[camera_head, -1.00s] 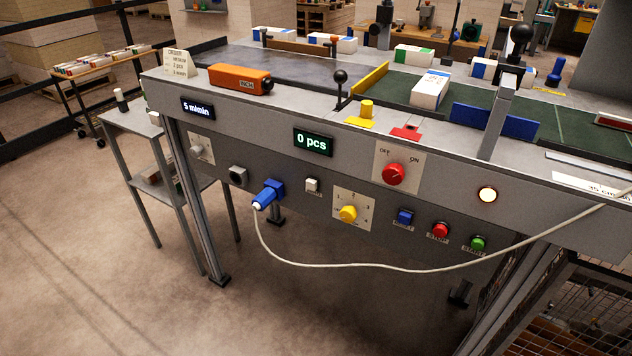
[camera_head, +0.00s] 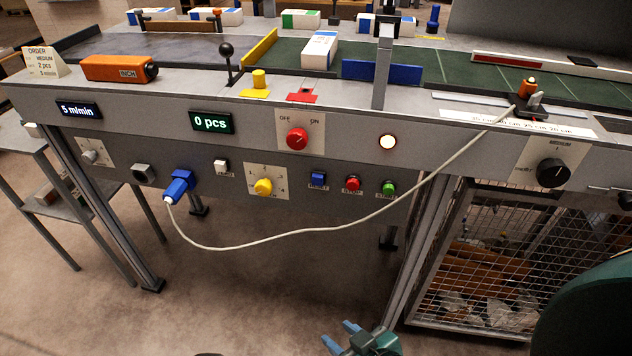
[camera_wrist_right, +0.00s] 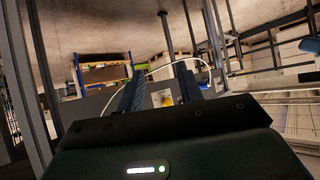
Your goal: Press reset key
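The reset key (camera_head: 318,178) is a small blue square button with a label under it, on the grey front panel of the machine. It sits between the yellow rotary knob (camera_head: 263,187) and the red stop button (camera_head: 353,184), with the green start button (camera_head: 389,188) further right. My right gripper (camera_head: 340,334) is at the bottom edge of the head view, well below the panel and apart from the key. Its two blue-grey fingers are spread with nothing between them, as the right wrist view (camera_wrist_right: 158,86) also shows. My left gripper is not in view.
A white cable (camera_head: 300,240) hangs in a loop below the buttons, from a blue plug (camera_head: 179,186) up to the table top. A wire-mesh cage (camera_head: 480,255) stands below right. The display (camera_head: 212,122) reads 0 pcs. Free floor lies before the panel.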

